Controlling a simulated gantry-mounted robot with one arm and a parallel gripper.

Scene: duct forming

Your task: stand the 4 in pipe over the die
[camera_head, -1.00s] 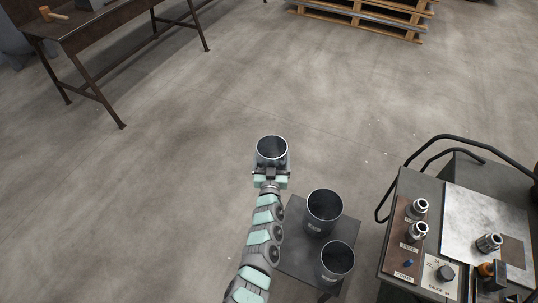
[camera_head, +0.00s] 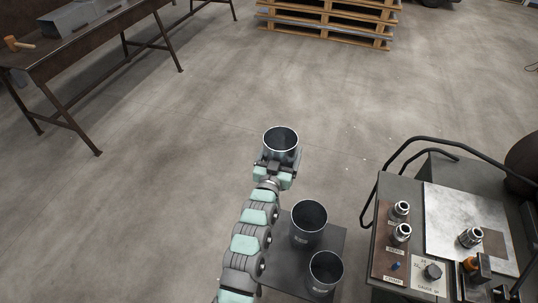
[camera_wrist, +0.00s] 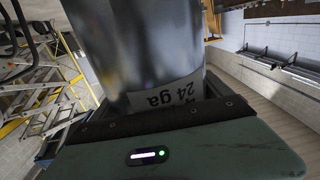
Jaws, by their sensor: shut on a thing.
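My gripper (camera_head: 277,163) is shut on a short, dark-mouthed metal pipe (camera_head: 281,147) and holds it above the open floor, mouth up in the head view. In the wrist view the shiny pipe (camera_wrist: 145,45) fills the middle, with a label (camera_wrist: 176,93) reading "24 ga"; its size marking is not readable. Two more pipes stand on a dark stand below my arm: one farther back (camera_head: 309,232) and one nearer (camera_head: 325,271). I cannot tell the die for certain in these views.
A cart (camera_head: 399,188) at the right carries a panel, several metal fittings and a black curved handle. A workbench (camera_head: 88,42) with a mallet stands at the upper left. Pallets (camera_head: 330,27) lie at the back. The floor (camera_head: 190,150) between is clear.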

